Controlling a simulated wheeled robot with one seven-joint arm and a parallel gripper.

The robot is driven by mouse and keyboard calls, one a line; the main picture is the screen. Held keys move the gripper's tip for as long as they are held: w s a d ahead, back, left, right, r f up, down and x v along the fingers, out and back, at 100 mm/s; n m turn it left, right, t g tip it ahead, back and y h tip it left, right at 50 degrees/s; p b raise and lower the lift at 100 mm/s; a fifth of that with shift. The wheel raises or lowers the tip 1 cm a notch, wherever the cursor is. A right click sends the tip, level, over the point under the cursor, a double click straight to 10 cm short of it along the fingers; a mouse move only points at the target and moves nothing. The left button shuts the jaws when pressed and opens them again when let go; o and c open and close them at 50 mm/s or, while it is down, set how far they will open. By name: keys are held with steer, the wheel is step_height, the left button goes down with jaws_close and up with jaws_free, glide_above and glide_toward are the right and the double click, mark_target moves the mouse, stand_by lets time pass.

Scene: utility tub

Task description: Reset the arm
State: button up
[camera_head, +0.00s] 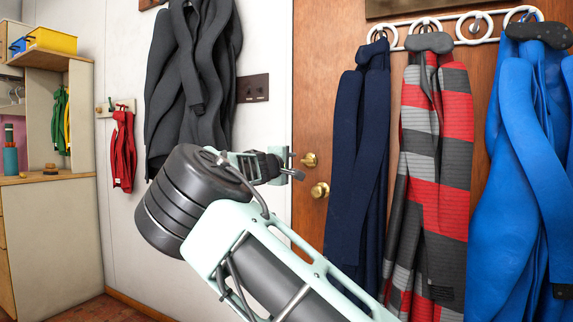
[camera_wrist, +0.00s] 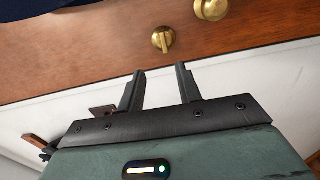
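My gripper (camera_head: 291,165) is at the end of my raised arm in the middle of the head view, in front of the white wall beside the wooden door. The wrist view shows the gripper (camera_wrist: 160,80) with its two dark fingers apart and nothing between them. My pale green and dark grey arm reaches up from the lower right of the head view. The fingertips point toward the brass latch (camera_head: 310,160) and brass knob (camera_head: 320,190) in the picture. The wrist view shows the latch (camera_wrist: 163,40) beyond the fingers, and no contact is visible.
The wooden door (camera_head: 312,100) bears a white hook rack (camera_head: 397,40) with a navy garment (camera_head: 357,140), a striped scarf (camera_head: 438,150) and a blue coat (camera_head: 520,190). A dark grey coat (camera_head: 190,80) hangs behind my arm. A red garment (camera_head: 123,150) and a cabinet (camera_head: 50,230) are left.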

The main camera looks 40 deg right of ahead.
steer(key=shift+s+a, duration=0.3)
steer(key=shift+a, duration=0.35)
